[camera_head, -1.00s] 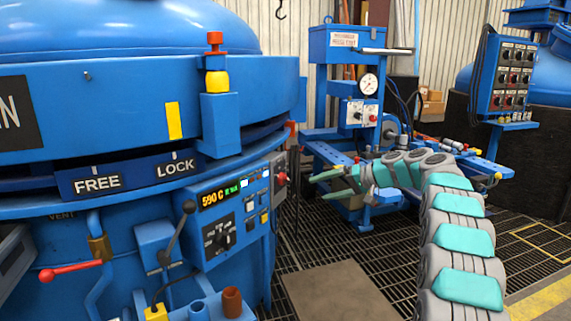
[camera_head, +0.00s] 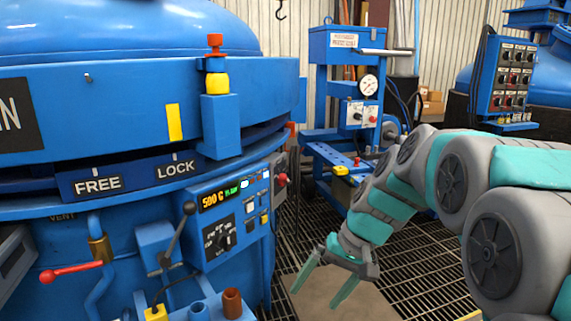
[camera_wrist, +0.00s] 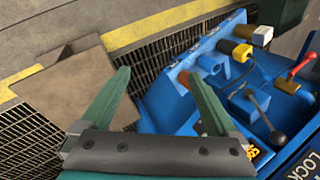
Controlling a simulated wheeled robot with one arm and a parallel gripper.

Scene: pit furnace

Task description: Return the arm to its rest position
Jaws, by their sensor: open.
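My gripper (camera_head: 327,283) is open and empty, with its two green fingers spread apart. In the head view it hangs at the end of my bent arm, over the floor to the right of the blue furnace. It points down and to the left, apart from the furnace. In the wrist view my gripper (camera_wrist: 163,105) shows at the bottom, with nothing between its fingers. The furnace control panel (camera_head: 228,218), with a lit display and a black knob, faces it from the left.
The blue furnace (camera_head: 130,120) fills the left side. A grey lever (camera_head: 178,235) and a red-handled lever (camera_head: 72,271) stick out from it. A blue press (camera_head: 345,95) stands behind my arm. A switch box (camera_head: 512,75) is at right. A brown plate (camera_head: 365,300) lies on the grating.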

